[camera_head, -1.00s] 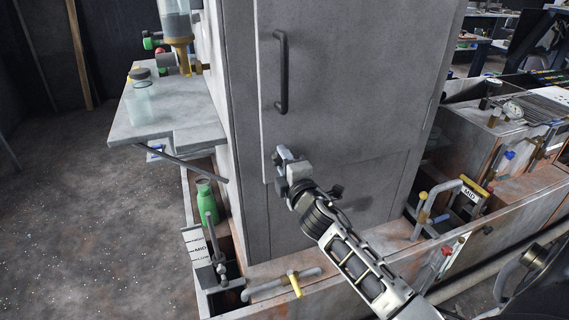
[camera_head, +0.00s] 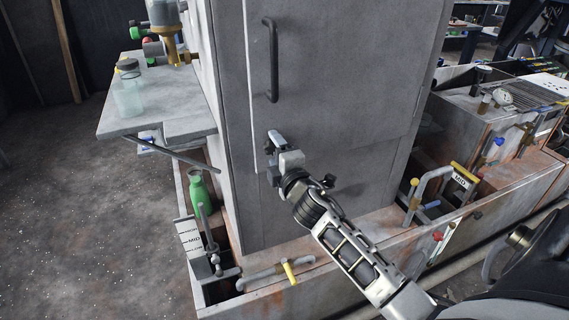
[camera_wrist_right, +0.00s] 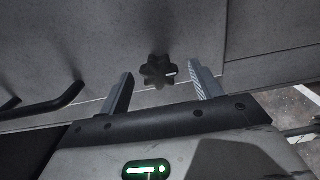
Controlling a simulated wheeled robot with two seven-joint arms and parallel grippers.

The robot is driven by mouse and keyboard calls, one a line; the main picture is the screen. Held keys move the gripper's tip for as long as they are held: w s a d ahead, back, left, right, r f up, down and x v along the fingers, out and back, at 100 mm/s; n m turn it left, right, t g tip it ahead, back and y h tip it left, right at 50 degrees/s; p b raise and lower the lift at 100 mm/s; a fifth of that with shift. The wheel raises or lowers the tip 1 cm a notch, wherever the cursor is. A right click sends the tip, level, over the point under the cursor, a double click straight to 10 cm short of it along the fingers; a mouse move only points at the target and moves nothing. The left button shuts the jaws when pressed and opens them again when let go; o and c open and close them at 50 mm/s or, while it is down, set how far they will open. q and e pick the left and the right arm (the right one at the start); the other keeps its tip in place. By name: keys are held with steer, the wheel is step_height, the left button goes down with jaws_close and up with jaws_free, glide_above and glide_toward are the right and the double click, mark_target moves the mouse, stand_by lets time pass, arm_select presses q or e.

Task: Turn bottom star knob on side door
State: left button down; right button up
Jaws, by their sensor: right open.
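The grey side door (camera_head: 330,70) stands upright on the cabinet, with a dark bar handle (camera_head: 271,60) near its left edge. My right gripper (camera_head: 272,153) is at the door's lower left corner, below the handle. In the right wrist view, a black star knob (camera_wrist_right: 158,71) sits on the door between the two open fingers of my right gripper (camera_wrist_right: 163,88) and a little beyond their tips. The fingers look apart from it on both sides. In the head view the knob cannot be made out behind the gripper. My left gripper is not in view.
A side shelf (camera_head: 165,105) with a clear jar (camera_head: 127,98) juts out left of the cabinet. A green bottle (camera_head: 199,192) stands below it. A pipe with a yellow handle (camera_head: 289,272) runs below the door. Pipework (camera_head: 425,192) stands at the right.

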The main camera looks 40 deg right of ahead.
steer(key=b+v, duration=0.1)
steer(key=v, duration=1.4)
steer(key=shift+s, duration=0.35)
steer(key=shift+a, duration=0.15)
